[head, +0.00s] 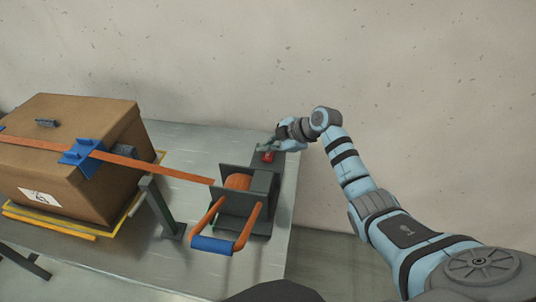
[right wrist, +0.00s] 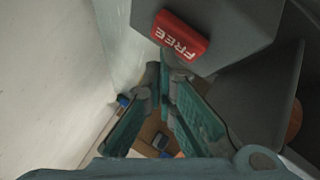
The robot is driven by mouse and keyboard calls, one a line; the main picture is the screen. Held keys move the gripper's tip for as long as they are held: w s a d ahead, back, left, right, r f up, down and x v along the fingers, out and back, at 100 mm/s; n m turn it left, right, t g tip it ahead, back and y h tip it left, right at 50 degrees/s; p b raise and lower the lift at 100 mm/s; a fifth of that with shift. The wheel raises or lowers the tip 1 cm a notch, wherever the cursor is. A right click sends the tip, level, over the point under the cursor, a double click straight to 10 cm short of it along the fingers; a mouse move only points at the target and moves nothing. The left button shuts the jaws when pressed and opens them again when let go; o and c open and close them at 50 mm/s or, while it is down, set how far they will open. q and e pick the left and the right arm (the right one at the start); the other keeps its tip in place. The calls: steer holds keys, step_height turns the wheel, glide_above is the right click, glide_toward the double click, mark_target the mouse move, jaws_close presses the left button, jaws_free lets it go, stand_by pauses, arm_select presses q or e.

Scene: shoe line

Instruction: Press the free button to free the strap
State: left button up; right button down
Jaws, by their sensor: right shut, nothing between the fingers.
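The red free button (head: 267,157) sits on the dark plate behind the strap winch at the table's right end. It also shows in the right wrist view (right wrist: 180,36) with the word FREE on it. My right gripper (head: 278,143) is shut and empty, close to the button; in the right wrist view its fingertips (right wrist: 165,62) are just beside the button's edge. I cannot tell whether they touch it. The orange strap (head: 165,169) runs taut from the winch (head: 245,195) over the brown box (head: 75,150). My left gripper is not in view.
The winch's handle with a blue grip (head: 212,245) sticks out at the front. The box stands on a yellow-edged base (head: 50,226) with a blue strap guide (head: 82,152) on its edge. A dark post (head: 160,205) stands beside it. A wall is behind the table.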

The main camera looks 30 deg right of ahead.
mark_target(268, 155)
steer(key=shift+f+b, duration=0.45)
steer(key=shift+f, duration=0.3)
stand_by(0.7)
steer(key=shift+r, duration=0.15)
steer(key=shift+r+p, duration=0.85)
steer(key=shift+r, duration=0.05)
step_height(268, 155, up, 5)
steer(key=p, duration=0.4)
steer(key=shift+r, duration=0.1)
steer(key=shift+f, duration=0.25)
